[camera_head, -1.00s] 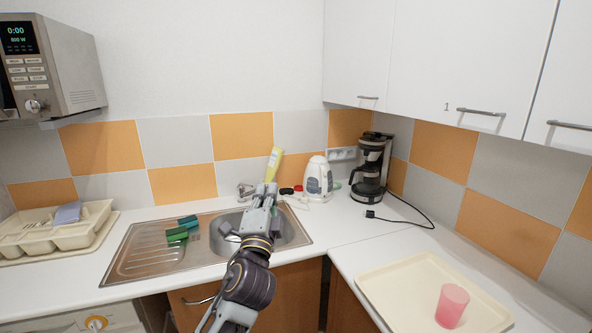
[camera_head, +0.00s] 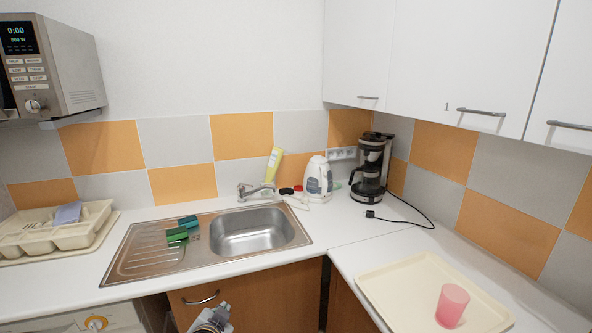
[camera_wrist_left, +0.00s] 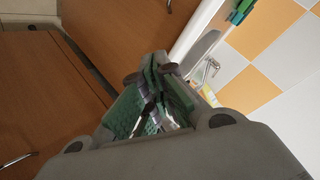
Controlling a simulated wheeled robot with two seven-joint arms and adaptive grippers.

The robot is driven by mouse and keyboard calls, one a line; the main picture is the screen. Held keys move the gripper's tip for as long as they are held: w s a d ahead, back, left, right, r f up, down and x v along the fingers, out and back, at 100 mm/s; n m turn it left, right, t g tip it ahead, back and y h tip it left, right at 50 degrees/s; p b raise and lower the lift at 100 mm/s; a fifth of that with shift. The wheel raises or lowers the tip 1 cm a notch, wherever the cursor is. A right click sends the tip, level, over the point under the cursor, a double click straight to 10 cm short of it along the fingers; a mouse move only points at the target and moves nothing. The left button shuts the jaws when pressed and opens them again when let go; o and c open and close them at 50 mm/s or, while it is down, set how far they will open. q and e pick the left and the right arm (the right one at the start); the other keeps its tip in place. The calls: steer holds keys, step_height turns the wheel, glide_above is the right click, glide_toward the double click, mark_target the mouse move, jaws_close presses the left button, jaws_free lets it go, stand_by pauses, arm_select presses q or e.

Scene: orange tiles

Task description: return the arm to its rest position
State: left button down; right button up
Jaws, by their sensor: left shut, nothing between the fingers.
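My left gripper (camera_head: 220,308) shows only in part at the bottom edge of the head view, low in front of the brown cabinet under the sink. In the left wrist view the left gripper (camera_wrist_left: 158,65) is shut, with its fingers together and nothing between them. The rest of the left arm is out of the head view. My right gripper is in neither view.
The steel sink (camera_head: 262,232) is in the counter above, with green sponges (camera_head: 177,234) on its drainer. The cabinet door with its handle (camera_head: 201,299) is close to the gripper. A tray (camera_head: 395,290) bearing a pink cup (camera_head: 452,305) is at right.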

arm_select(q)
steer(key=s+a+f+n+g+h, duration=0.15)
steer(key=s+f+g, duration=0.25)
steer(key=s+f, duration=0.45)
steer(key=s+a+f+n+g, duration=0.1)
steer(key=s+f+n+g, duration=0.3)
steer(key=s, duration=0.7)
step_height(320, 180, down, 33)
steer(key=s+a+m, duration=0.1)
steer(key=s+m, duration=0.1)
steer(key=s, duration=0.1)
steer(key=s+a+f+g, duration=0.1)
steer(key=s+a+f, duration=0.2)
steer(key=s+f, duration=0.7)
steer(key=s+a+f, duration=0.2)
steer(key=s+f, duration=0.8)
steer(key=s, duration=0.1)
steer(key=shift+s+a+g, duration=0.15)
steer(key=shift+a+g, duration=0.25)
